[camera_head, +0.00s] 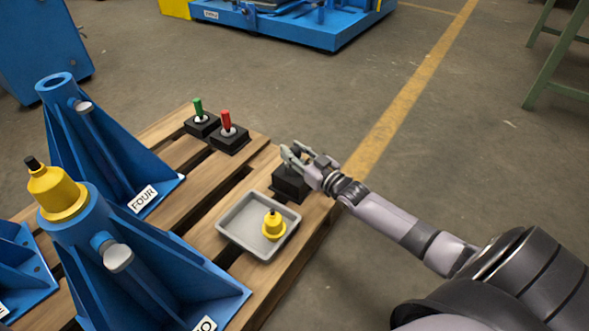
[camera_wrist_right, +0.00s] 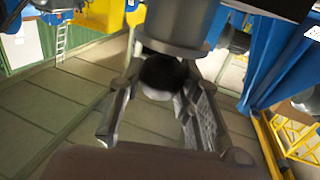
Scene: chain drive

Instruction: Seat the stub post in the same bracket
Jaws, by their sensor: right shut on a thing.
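My right gripper (camera_head: 296,154) is over a black block (camera_head: 290,184) at the right edge of the pallet. In the right wrist view the gripper (camera_wrist_right: 160,115) is shut on a dark round-ended piece (camera_wrist_right: 160,72), apparently the stub post. A grey cylindrical part (camera_wrist_right: 172,52) shows just above it; whether the two are joined is unclear. In the head view the fingers mostly hide the held piece. The front blue bracket (camera_head: 130,282) carries a yellow cap with a black tip (camera_head: 57,190) on top. A second blue bracket (camera_head: 100,150), labelled FOUR, stands behind it. My left gripper is not in view.
A grey tray (camera_head: 232,222) holds a small yellow black-tipped piece (camera_head: 273,226). A green post (camera_head: 198,109) and a red post (camera_head: 227,121) stand in black blocks at the pallet's back. Bare floor lies right of the wooden pallet (camera_head: 268,290).

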